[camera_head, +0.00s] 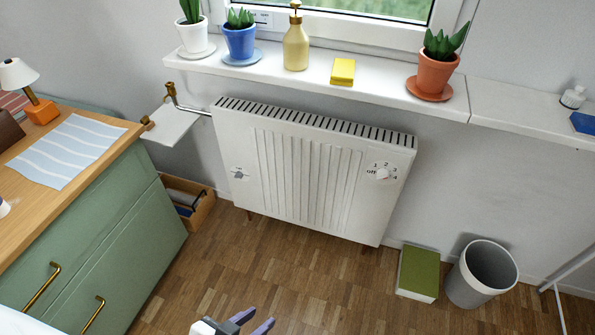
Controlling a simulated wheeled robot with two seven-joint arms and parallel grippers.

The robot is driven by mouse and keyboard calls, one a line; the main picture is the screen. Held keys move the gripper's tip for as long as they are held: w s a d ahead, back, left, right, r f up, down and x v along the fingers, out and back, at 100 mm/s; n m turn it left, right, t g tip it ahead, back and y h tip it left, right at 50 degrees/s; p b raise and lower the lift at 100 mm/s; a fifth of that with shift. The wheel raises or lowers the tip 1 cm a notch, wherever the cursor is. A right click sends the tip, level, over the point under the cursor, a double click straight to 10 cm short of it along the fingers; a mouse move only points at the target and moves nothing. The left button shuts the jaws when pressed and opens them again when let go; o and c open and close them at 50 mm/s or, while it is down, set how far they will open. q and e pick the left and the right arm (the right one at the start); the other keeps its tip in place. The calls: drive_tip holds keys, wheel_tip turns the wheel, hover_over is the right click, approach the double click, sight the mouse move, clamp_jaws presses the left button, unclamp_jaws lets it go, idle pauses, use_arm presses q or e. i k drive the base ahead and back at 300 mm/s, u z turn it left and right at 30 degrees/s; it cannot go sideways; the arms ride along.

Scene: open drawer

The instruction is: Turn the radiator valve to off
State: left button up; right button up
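A white radiator (300,170) hangs on the wall below the window sill. On its right front is a round white valve knob (383,174), with a printed scale around it that reads "off" and numbers up to 4. The knob's exact pointing is too small to tell. On the radiator's left front is a small grey knob (239,174) with tiny marks. My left gripper (262,316) is at the bottom edge, well below and in front of the radiator. Its two fingers are apart with nothing visible between them. My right gripper is not in view.
A green cabinet (120,225) with a wooden top stands at left. A brass-ended pipe (172,95) leaves the radiator's upper left. Potted plants, a bottle (296,45) and a yellow sponge (343,71) stand on the sill. A green box (418,270) and grey bin (482,275) stand right; floor between is clear.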

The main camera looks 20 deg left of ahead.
sight(382, 174)
drive_tip(key=z, duration=0.25)
drive_tip(key=k, duration=0.35)
drive_tip(key=u, duration=1.3)
drive_tip(key=i, duration=1.05)
drive_tip(key=z, duration=0.7)
